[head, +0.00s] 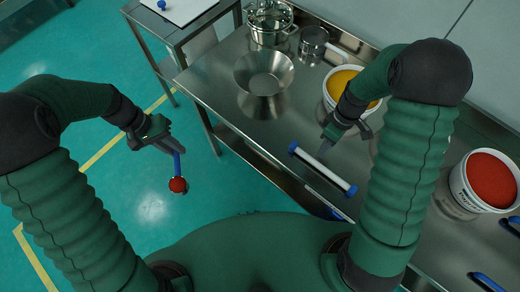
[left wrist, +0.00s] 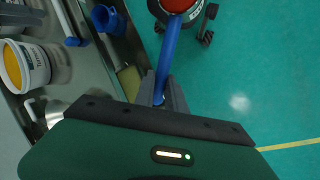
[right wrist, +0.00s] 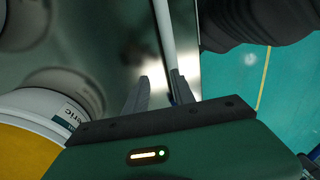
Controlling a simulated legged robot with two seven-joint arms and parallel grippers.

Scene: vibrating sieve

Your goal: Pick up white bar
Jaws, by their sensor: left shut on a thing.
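The white bar (head: 322,168) has blue ends and lies slanted along the front edge of the metal table. In the right wrist view the bar (right wrist: 164,30) runs down toward my right gripper's fingers, close to the right finger. My right gripper (head: 326,147) is just above and behind the bar in the head view. Its fingers (right wrist: 158,90) are apart, with nothing visibly clamped. My left gripper (head: 173,149) is shut on a blue handle (left wrist: 168,55) of a scoop with red contents (head: 177,185), held over the floor left of the table.
On the table (head: 222,100) are a shiny metal bowl (head: 264,75), a metal pot (head: 270,22), a small metal container (head: 313,42), a bucket with yellow contents (head: 347,84) and a bucket with red contents (head: 490,178). A side table (head: 172,38) stands at upper left.

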